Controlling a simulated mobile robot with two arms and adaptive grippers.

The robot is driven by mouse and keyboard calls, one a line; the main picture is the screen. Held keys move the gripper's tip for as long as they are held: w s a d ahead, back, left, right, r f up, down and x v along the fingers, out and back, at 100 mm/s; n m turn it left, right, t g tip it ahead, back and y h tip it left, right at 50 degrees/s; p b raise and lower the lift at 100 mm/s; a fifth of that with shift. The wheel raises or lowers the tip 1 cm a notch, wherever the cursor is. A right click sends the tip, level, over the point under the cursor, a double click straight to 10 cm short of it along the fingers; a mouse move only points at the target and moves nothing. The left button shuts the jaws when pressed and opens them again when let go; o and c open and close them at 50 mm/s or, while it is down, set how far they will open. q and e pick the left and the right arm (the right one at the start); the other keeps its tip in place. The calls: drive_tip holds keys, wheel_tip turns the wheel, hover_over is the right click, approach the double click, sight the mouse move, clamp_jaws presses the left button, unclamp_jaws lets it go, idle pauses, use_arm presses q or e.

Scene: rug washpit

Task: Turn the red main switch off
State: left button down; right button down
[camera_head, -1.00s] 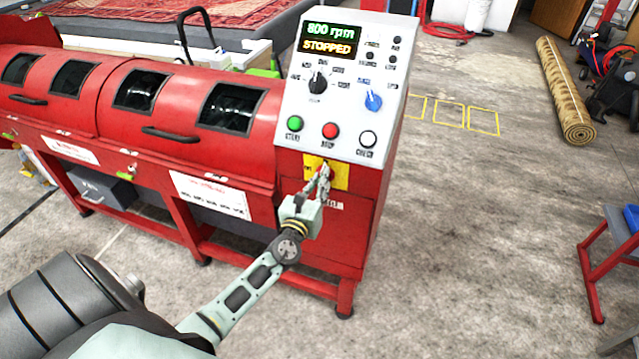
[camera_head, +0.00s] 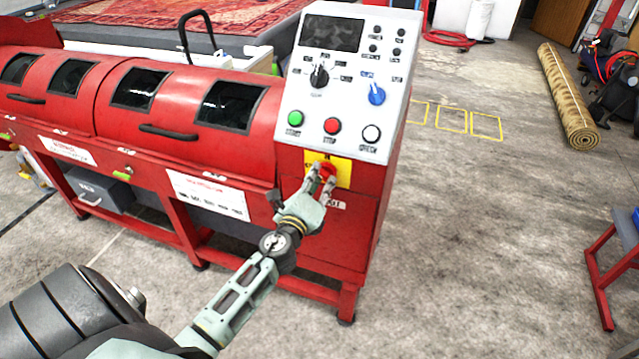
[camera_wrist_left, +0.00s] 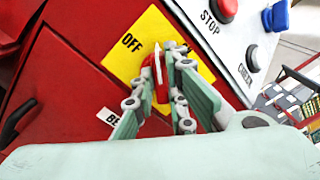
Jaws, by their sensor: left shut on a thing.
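The red main switch (camera_head: 327,171) sits on a yellow plate (camera_head: 343,172) on the front of the red machine, below the control panel. My left gripper (camera_head: 325,180) is shut on the switch. The fingers hide part of the switch and plate. The panel display (camera_head: 333,34) is dark. My right gripper is not in view.
The sloped panel above carries a green start button (camera_head: 295,118), a red stop button (camera_head: 332,126), a white check button (camera_head: 371,133) and a blue knob (camera_head: 376,94). A rolled rug (camera_head: 565,95) lies at the back right.

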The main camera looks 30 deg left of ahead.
use_arm(q)
drive_tip(key=n, duration=0.3)
drive_tip(key=shift+f+n+b, duration=0.2)
drive_tip(key=shift+n+b, duration=0.1)
drive_tip(key=shift+b, duration=0.05)
drive_tip(key=shift+n, duration=1.8)
drive_tip(key=shift+f, duration=0.1)
drive_tip(key=c, duration=1.8)
unclamp_jaws()
drive_tip(key=shift+o, duration=0.2)
drive_tip(key=v, duration=1.2)
drive_tip(key=shift+s+a, duration=0.1)
